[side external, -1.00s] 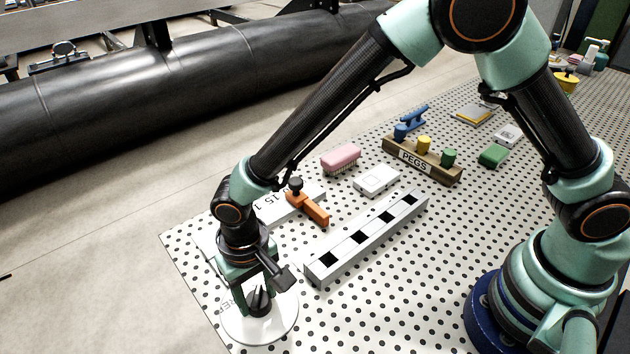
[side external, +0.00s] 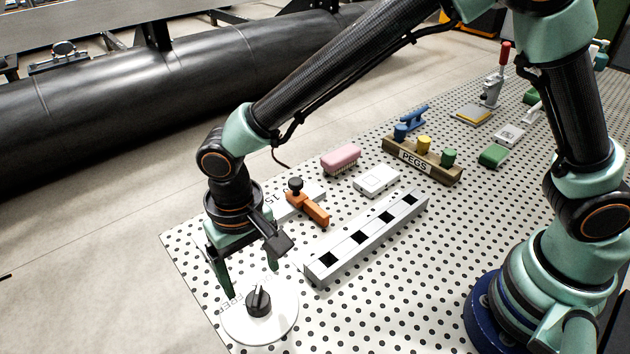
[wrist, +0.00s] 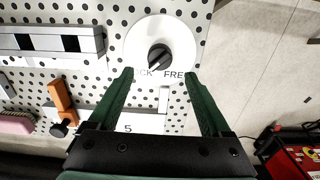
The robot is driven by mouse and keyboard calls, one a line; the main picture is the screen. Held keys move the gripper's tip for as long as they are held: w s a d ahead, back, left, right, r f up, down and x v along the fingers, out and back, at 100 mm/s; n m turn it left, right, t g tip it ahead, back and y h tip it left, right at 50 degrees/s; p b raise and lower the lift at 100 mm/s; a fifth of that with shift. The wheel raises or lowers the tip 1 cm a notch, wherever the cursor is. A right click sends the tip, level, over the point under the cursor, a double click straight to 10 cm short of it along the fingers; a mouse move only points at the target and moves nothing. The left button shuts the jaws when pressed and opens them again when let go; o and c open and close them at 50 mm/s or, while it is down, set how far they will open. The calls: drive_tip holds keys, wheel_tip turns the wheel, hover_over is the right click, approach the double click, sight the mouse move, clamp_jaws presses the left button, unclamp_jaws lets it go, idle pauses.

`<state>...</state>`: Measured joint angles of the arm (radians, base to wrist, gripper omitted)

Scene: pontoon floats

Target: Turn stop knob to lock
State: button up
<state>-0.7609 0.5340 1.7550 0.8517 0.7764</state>
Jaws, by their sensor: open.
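The stop knob (side external: 259,301) is black and sits at the centre of a round white dial plate (side external: 285,322) at the near end of the board. In the wrist view the knob (wrist: 159,57) has a pale line slanting to the lower left, toward the partly hidden lettering ending in "CK". The word FREE (wrist: 175,74) is to the right of that lettering. My gripper (side external: 251,282) is open and empty above the dial, its fingers apart from the knob. In the wrist view my gripper (wrist: 158,74) has its left finger covering the start of the left word.
A grey slotted rail (side external: 368,237) lies right of the dial. An orange clamp (side external: 309,207) with a black knob stands behind it. A pink brush (side external: 341,159), a white box (side external: 376,181) and a PEGS rack (side external: 422,160) are farther back. Bare perforated board lies in front of the rail.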

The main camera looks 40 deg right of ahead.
sight(257, 295)
wheel_tip(257, 295, up, 5)
drive_tip(key=shift+r, duration=0.15)
idle(0.3)
drive_tip(key=s+d+r+t, duration=0.1)
drive_tip(key=d+r, duration=0.3)
drive_tip(key=d, duration=0.6)
drive_tip(key=s+d+r+t, duration=0.1)
drive_tip(key=d+r+t, duration=0.1)
drive_tip(key=d, duration=0.8)
drive_tip(key=s+d+r+t, duration=0.1)
drive_tip(key=d+r, duration=0.4)
drive_tip(key=d, duration=0.5)
drive_tip(key=shift+r+t, duration=0.35)
drive_tip(key=shift+t, duration=0.45)
